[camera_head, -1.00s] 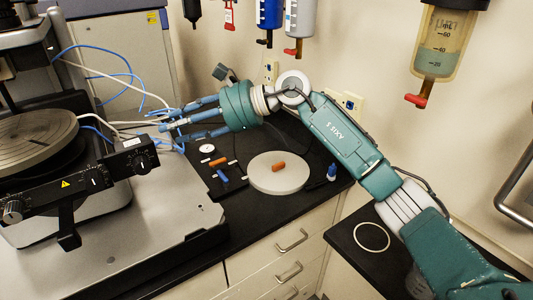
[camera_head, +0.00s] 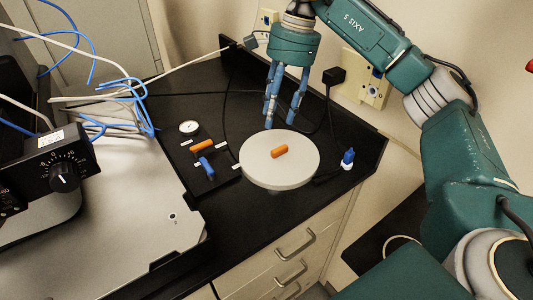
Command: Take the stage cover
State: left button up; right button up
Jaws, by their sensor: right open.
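The stage cover looks to be the round white disc (camera_head: 257,171) with an orange grip (camera_head: 279,151) on top. It lies on the black bench top, near the front edge. My right gripper (camera_head: 281,121) comes down from above with its blue fingers pointing down. It is open and empty, and its fingertips appear over or just behind the far rim of the disc. I cannot tell the exact height of the tips. No finger touches the orange grip. My left gripper is out of view.
Left of the disc is a black panel with a dial gauge (camera_head: 189,127) and small orange and blue parts. A blue-capped bottle (camera_head: 347,157) stands right of it. The profiler's knob unit (camera_head: 64,170) and loose cables (camera_head: 135,105) are at left. A wall outlet (camera_head: 364,80) is behind.

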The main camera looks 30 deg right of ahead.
aim_at(281, 149)
jog(key=shift+h, duration=0.4)
jog(key=f, duration=0.1)
jog(key=d+f+b, duration=0.1)
jog(key=f, duration=0.2)
jog(key=shift+s+d, duration=0.25)
jog(key=shift+d, duration=0.05)
jog(key=shift+a+f+b, duration=0.1)
jog(key=shift+f+b, duration=0.3)
jog(key=shift+f, duration=0.45)
jog(key=f, duration=0.3)
jog(key=shift+s+f, duration=0.2)
jog(key=shift+s, duration=0.15)
jog(key=shift+a+f, duration=0.1)
jog(key=shift+f, duration=0.5)
grip_shut()
